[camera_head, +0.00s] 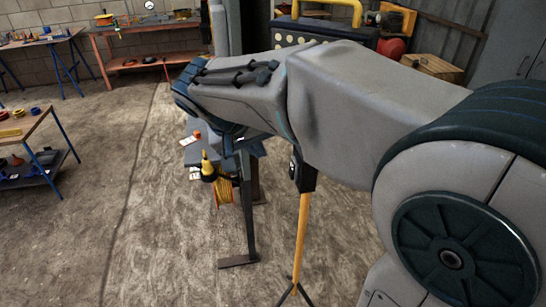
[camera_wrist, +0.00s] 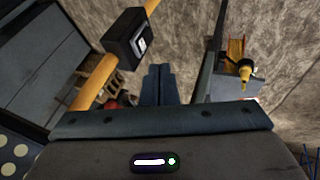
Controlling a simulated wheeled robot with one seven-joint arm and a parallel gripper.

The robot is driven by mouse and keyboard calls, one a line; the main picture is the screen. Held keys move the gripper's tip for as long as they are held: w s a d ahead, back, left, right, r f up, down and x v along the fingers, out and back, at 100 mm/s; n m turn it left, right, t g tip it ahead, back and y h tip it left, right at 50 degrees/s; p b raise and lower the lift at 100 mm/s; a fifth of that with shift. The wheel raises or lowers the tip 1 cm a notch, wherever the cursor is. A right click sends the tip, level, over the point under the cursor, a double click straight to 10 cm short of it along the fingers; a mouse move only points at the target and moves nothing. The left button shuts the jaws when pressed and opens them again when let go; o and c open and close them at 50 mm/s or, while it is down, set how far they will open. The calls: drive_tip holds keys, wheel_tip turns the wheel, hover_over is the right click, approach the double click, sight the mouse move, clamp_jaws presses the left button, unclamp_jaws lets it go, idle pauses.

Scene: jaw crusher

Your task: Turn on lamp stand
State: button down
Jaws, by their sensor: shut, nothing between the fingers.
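The lamp stand's yellow pole (camera_head: 301,232) stands on thin dark legs in the middle of the head view. A black box (camera_head: 303,174) is fixed on the pole; my arm hides what is above it. In the wrist view the black box (camera_wrist: 127,38) sits on the slanting yellow pole (camera_wrist: 97,79), with a small light-coloured switch (camera_wrist: 142,44) on its face. My gripper (camera_wrist: 158,70) is shut and empty, with its dark fingers together. In the picture the fingertips lie just below and right of the box, apart from it.
A red workbench (camera_head: 150,62) and a wooden table (camera_head: 22,126) stand farther left. The floor between is clear.

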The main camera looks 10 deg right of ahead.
drive_tip(key=shift+w+a+f, duration=0.1)
drive_tip(key=shift+w+a, duration=0.45)
drive_tip(key=shift+w, duration=0.1)
approach(290, 169)
wheel_tip(290, 169, down, 4)
drive_tip(key=w+a, duration=0.2)
drive_tip(key=shift+s+d+f+p, duration=0.1)
drive_tip(key=shift+d+p, duration=0.4)
drive_tip(key=shift+d, duration=0.5)
drive_tip(key=shift+s+d+f+p, duration=0.1)
drive_tip(key=shift+d+p, duration=0.4)
drive_tip(key=shift+d, duration=0.45)
